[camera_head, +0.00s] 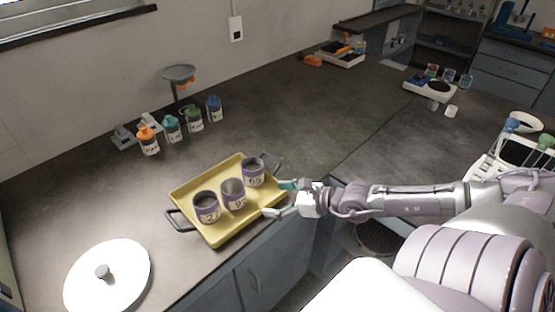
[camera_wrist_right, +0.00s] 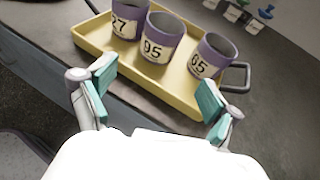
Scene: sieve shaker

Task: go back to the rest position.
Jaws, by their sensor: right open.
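My right gripper (camera_head: 279,198) is open and empty, beside the right edge of the yellow tray in the head view. In the right wrist view its two teal-padded fingers (camera_wrist_right: 158,98) stand wide apart, with nothing between them. The yellow tray (camera_head: 222,236) lies on the dark counter and holds three purple cups in a row. They are marked 27 (camera_head: 207,207), 95 (camera_head: 233,194) and 65 (camera_head: 253,172). The same cups show in the right wrist view. My left gripper is not in view.
A round white lid (camera_head: 125,268) lies at the front left. Several capped jars (camera_head: 172,129) stand near the wall, by a grey stand (camera_head: 179,75).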

